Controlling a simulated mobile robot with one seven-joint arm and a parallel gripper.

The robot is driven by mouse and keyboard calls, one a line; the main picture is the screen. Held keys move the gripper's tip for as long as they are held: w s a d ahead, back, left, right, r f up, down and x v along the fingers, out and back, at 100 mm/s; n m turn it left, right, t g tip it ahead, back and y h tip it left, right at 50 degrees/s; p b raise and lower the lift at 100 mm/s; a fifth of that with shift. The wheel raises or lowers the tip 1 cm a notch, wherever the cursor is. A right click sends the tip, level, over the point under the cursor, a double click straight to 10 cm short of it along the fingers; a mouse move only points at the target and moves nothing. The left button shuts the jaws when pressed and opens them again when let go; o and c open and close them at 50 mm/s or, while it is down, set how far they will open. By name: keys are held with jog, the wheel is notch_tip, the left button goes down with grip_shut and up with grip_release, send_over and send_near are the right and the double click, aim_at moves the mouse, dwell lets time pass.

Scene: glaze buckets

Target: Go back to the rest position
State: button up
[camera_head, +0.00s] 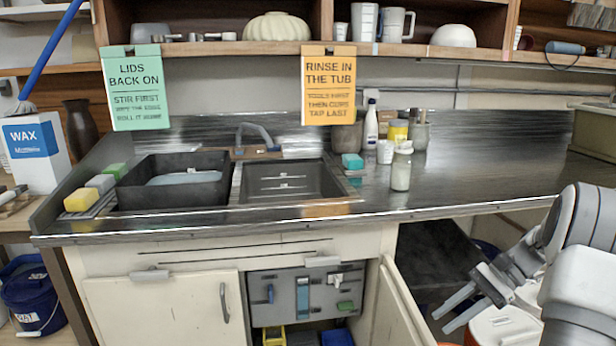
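My gripper (441,323) is at the lower right, in front of the counter and below its front edge. Its two grey fingers point down and to the left, with a gap between them. Nothing shows between the fingers, so it looks open and empty. My arm comes in from the right edge of the picture. A white bucket (505,328) with some red on it stands below and to the right of the gripper, partly hidden by my arm.
A metal counter (470,187) holds a sink (285,181), a black tub (135,190) and a capped jar (401,170). An open cabinet door (398,308) stands out left of my gripper. A blue bucket (35,303) stands at the far left.

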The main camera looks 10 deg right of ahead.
jog(key=s+a+r+n+h, duration=0.35)
jog(key=a+r, duration=0.25)
jog(key=a, duration=0.4)
jog(key=s+a+r+n+h, duration=0.2)
jog(key=a+r+n+h, duration=0.25)
jog(key=a, duration=0.45)
jog(key=s+a+n+t+h+b, duration=0.1)
jog(key=s+a+n+t+h, duration=0.15)
jog(key=s+n+t, duration=0.6)
notch_tip(320, 180, up, 22)
jog(key=s+m+g+p, duration=0.1)
jog(key=g+p, duration=0.2)
jog(key=p, duration=1.7)
jog(key=shift+s+a+f+p, duration=0.15)
jog(key=shift+f+p, duration=0.1)
jog(key=shift+p, duration=0.1)
jog(key=shift+s+m, duration=0.1)
jog(key=shift+m, duration=0.15)
